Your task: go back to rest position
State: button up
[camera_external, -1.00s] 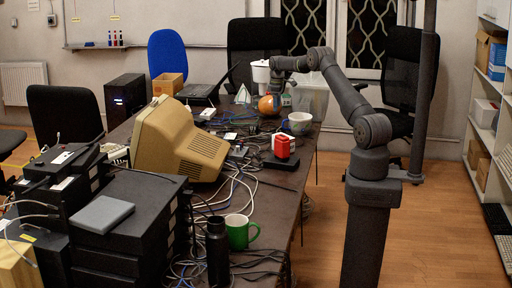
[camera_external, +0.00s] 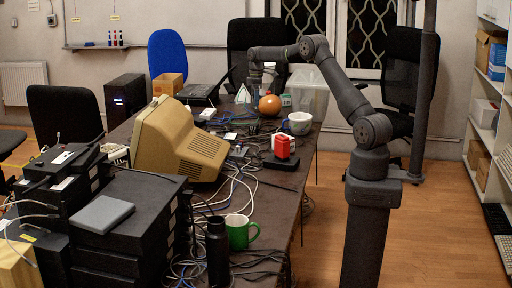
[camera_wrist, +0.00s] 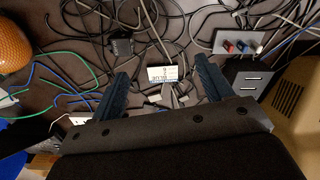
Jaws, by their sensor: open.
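My gripper (camera_external: 256,86) points down over the far part of the cluttered table (camera_external: 309,150), left of the orange ball (camera_external: 269,104). In the wrist view my gripper (camera_wrist: 164,76) shows two dark fingers spread apart with nothing held between them. A small white labelled item (camera_wrist: 162,74) shows between the fingertips, among cables, and looks to lie on the table below. The orange ball (camera_wrist: 12,46) is at the left edge of the wrist view. My forearm reaches left, high over the table.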

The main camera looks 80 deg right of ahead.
jog(key=w+a+n, duration=0.2)
jog(key=a, duration=0.9)
jog(key=w+a+r+n, duration=0.1)
jog(key=w+a+n, duration=0.1)
jog(key=a, duration=1)
jog(key=shift+w+a+r+n, duration=0.2)
jog(key=shift+w+n, duration=0.2)
jog(key=shift+w, duration=0.3)
jog(key=s+d+m, duration=0.2)
jog(key=d, duration=0.8)
jog(key=s+d+f+m, duration=0.1)
jog(key=s+d+m, duration=0.1)
jog(key=d, duration=0.8)
jog(key=shift+w+a, duration=0.1)
